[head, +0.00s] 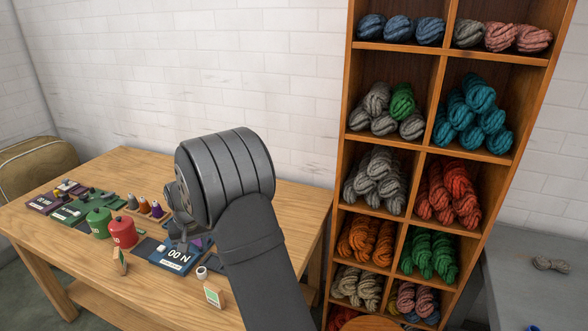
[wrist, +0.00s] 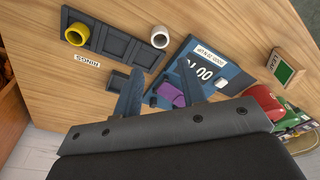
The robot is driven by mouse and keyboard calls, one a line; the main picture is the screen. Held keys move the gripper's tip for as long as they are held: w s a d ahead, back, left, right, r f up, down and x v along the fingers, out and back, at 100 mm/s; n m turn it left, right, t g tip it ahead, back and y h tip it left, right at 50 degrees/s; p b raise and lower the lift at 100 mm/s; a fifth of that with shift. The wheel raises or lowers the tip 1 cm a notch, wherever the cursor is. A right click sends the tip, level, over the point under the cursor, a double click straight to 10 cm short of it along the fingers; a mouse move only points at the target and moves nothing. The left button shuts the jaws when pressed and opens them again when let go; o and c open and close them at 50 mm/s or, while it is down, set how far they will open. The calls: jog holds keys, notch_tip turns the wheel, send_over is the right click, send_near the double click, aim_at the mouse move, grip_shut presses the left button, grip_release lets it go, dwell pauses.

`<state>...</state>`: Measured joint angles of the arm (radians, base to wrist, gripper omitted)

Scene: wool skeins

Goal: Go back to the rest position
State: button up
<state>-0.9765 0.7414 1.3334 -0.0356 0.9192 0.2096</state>
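My gripper (wrist: 162,88) shows in the wrist view with its two dark fingers apart and nothing held between them. In the head view my dark grey arm reaches over the wooden table (head: 60,235), and the gripper (head: 182,236) points down above a blue board (head: 172,262) with white digits. The arm's thick wrist hides part of the table. A purple piece (wrist: 170,94) on or by the blue board (wrist: 212,68) shows past the fingers in the wrist view; whether a finger touches it I cannot tell.
A green canister (head: 98,222) and a red canister (head: 122,232) stand left of my gripper. A small white ring (head: 202,272) and a green-faced block (head: 213,294) are near the front. A shelf (head: 343,125) of wool skeins stands to the right. Open space lies above the table.

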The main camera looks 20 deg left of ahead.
aim_at(201, 269)
jog(key=f, duration=0.7)
jog(key=w+a+f, duration=0.1)
jog(key=f, duration=0.3)
jog(key=shift+f, duration=0.2)
notch_tip(201, 269, up, 3)
jog(key=shift+w+r, duration=0.1)
jog(key=shift+r, duration=0.55)
jog(key=shift+f, duration=0.1)
